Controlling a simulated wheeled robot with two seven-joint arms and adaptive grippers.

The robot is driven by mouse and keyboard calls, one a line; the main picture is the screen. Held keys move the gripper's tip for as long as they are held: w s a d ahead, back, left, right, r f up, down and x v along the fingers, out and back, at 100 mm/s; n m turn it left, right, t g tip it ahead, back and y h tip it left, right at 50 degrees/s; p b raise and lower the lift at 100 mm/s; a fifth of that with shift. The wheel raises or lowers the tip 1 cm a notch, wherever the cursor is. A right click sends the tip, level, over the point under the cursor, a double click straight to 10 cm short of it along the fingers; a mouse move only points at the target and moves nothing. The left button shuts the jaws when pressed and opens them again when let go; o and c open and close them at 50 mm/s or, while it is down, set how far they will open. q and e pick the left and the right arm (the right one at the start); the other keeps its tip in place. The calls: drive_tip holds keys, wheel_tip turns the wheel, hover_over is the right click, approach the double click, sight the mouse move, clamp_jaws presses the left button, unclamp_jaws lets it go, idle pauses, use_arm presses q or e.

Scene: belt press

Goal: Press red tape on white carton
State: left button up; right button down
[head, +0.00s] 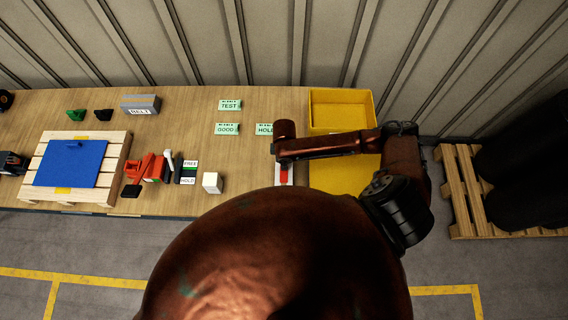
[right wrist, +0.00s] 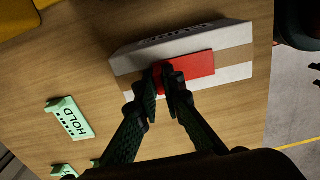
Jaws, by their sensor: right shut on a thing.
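The white carton (right wrist: 150,50) lies on the wooden table in the right wrist view, with a tan band along it and small dark marks on its far side. The red tape (right wrist: 195,70) lies over the middle of the carton, along the band. My right gripper (right wrist: 167,80) has its dark fingers shut on the near end of the red tape, at the carton. In the head view the white carton (head: 290,180) and the red tape (head: 284,174) show only partly beside my arm, which hides the right fingertips. My left gripper is not in view.
Green signs HOLD (head: 265,129), GOOD (head: 227,129) and TEST (head: 229,104) stand left of my right arm. Yellow bins (head: 341,96) are at the right. A pallet with a blue plate (head: 70,165), red and black parts and a white cube (head: 212,183) are further left.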

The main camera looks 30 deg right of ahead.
idle(0.7)
drive_tip(key=c, duration=2)
unclamp_jaws()
drive_tip(key=shift+r, duration=0.15)
wheel_tip(320, 180, up, 12)
drive_tip(key=shift+f, duration=0.1)
